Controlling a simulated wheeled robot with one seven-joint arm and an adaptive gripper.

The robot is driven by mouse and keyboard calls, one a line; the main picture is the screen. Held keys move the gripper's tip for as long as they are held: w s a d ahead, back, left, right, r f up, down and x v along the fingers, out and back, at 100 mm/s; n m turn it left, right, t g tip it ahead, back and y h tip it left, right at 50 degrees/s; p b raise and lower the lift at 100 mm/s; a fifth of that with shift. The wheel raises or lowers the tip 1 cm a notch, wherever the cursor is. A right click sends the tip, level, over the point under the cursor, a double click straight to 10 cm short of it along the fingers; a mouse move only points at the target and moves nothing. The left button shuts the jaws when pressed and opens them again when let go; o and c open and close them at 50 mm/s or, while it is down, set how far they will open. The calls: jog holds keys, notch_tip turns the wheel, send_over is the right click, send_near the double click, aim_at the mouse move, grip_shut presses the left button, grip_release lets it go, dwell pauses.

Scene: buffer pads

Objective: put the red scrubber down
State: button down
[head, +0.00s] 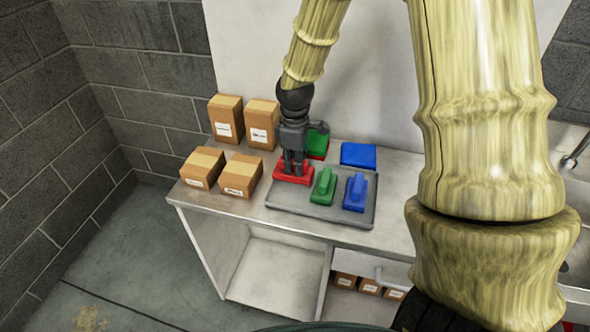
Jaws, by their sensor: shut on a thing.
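My gripper (294,170) points down at the left end of a grey tray (318,210) and is shut on the red scrubber (281,172). The fingers hide the scrubber's handle, and only its red base shows. The scrubber is at the tray's back left corner; I cannot tell whether it touches the surface below. A green scrubber (323,186) and a blue scrubber (355,192) stand on the tray to its right.
A blue pad (358,154) and a green pad (318,148), partly hidden by my gripper, lie behind the tray. Cardboard boxes (239,175) stand on the left of the metal table (222,206). A wall is behind. My arm covers the right side.

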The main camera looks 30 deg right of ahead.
jog(key=shift+f+p, duration=0.45)
jog(key=shift+f, duration=1.25)
jog(key=shift+s, duration=0.1)
jog(key=c, duration=1.3)
grip_release()
jog(key=shift+f, duration=0.1)
jog(key=shift+r+b, duration=1.05)
jog(key=shift+r, duration=5.1)
